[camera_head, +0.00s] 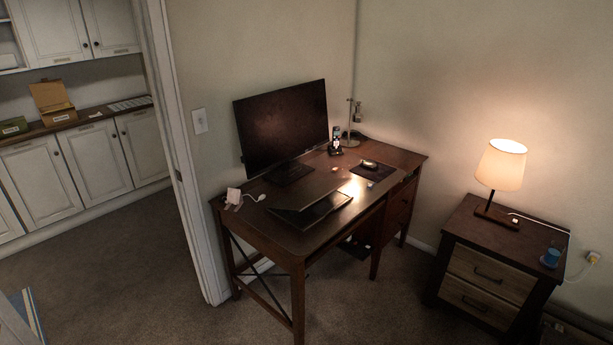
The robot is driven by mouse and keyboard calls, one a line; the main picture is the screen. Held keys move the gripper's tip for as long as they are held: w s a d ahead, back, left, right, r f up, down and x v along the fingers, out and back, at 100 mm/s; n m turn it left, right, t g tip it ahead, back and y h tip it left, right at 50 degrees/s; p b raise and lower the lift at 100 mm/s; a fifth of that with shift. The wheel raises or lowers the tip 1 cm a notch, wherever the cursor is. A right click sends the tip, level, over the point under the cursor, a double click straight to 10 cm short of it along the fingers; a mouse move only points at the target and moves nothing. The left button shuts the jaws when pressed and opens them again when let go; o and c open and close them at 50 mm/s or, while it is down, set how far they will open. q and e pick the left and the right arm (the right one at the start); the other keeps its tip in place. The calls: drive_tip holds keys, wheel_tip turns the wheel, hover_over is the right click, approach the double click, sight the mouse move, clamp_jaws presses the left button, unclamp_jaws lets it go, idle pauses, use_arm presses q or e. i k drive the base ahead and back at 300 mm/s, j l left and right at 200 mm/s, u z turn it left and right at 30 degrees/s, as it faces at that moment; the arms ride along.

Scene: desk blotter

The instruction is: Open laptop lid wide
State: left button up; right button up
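A dark laptop (318,213) lies on the wooden desk (290,236), in front of a black monitor (281,124). Its lid (300,196) looks raised only a little above its base, at a low angle. Light glints off the desk just behind it. The laptop is small in this view, so its hinge is not clear. Neither my left nor my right gripper shows in the head view. Nothing touches the laptop.
A mouse (370,164) on a dark pad, a phone on a stand (335,141) and a white device (234,195) share the desk. A lit lamp (501,165) stands on a nightstand (483,275) at right. Carpet (370,315) in front is clear.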

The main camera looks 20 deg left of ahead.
sight(301, 198)
drive_tip(key=i+j+u, duration=0.2)
drive_tip(key=i+u, duration=0.25)
drive_tip(key=i, duration=0.2)
drive_tip(key=i+u, duration=0.45)
drive_tip(key=i, duration=0.25)
drive_tip(key=i+j+z, duration=0.2)
drive_tip(key=i+j, duration=0.15)
drive_tip(key=i+j+z, duration=0.15)
drive_tip(key=i+j, duration=0.15)
drive_tip(key=i+j+z, duration=0.2)
drive_tip(key=j, duration=0.25)
drive_tip(key=i+j+z, duration=0.2)
drive_tip(key=i+j, duration=0.15)
drive_tip(key=j, duration=0.15)
